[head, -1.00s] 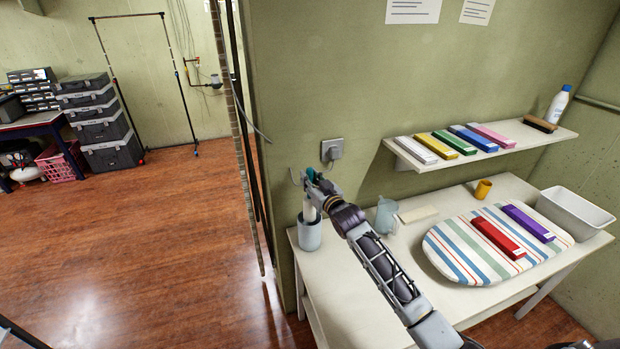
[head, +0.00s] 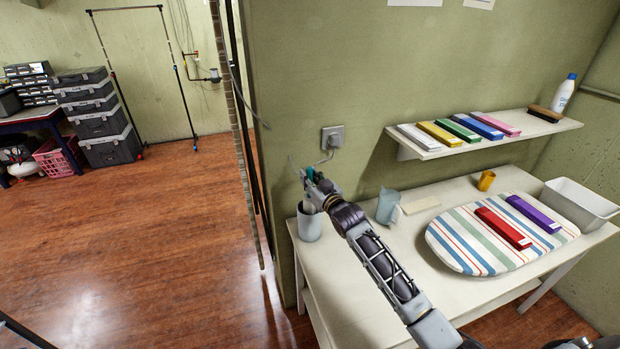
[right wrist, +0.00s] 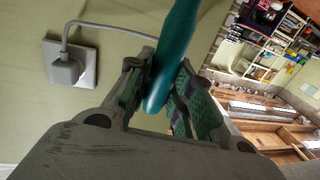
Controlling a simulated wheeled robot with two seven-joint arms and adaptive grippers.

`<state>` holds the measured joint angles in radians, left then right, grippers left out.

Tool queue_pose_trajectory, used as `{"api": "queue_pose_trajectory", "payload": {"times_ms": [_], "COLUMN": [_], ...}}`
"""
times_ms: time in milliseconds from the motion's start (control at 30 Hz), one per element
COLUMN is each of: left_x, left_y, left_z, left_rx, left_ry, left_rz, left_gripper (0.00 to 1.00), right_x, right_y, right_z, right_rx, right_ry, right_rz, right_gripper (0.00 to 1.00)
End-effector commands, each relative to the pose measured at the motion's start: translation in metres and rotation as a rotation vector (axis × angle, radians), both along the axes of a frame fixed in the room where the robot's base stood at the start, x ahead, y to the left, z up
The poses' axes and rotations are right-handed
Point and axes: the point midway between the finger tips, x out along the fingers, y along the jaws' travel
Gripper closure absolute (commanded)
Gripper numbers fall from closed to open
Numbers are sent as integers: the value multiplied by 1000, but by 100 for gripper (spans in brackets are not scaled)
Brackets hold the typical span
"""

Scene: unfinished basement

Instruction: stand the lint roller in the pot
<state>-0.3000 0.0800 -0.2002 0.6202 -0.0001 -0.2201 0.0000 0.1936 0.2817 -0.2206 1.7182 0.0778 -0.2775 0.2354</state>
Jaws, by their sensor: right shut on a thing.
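The lint roller's teal handle (head: 311,174) is in my right gripper (head: 314,180), which is shut on it. In the right wrist view the handle (right wrist: 172,58) passes between the fingers (right wrist: 163,86). The grey pot (head: 309,226) stands at the table's left end, directly below the gripper. The roller's white head (head: 309,207) points down at the pot's mouth and seems partly inside; its lower end is hidden. My left gripper is not in view.
A wall outlet (head: 332,137) with a plug and cord is behind the gripper.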

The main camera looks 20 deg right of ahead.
Motion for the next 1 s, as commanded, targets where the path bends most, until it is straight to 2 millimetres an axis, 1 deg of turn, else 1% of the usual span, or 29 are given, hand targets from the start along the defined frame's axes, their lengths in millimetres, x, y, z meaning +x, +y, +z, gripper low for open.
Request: {"api": "queue_pose_trajectory", "payload": {"times_ms": [100,1000], "left_x": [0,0], "left_y": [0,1], "left_z": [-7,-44], "left_rx": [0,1], "left_ry": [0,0], "left_rz": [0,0], "left_gripper": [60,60], "right_x": [0,0], "right_y": [0,0], "right_z": [-8,-49], "right_rx": [0,0], "right_ry": [-1,0], "right_rz": [0,0], "right_gripper": [100,100]}}
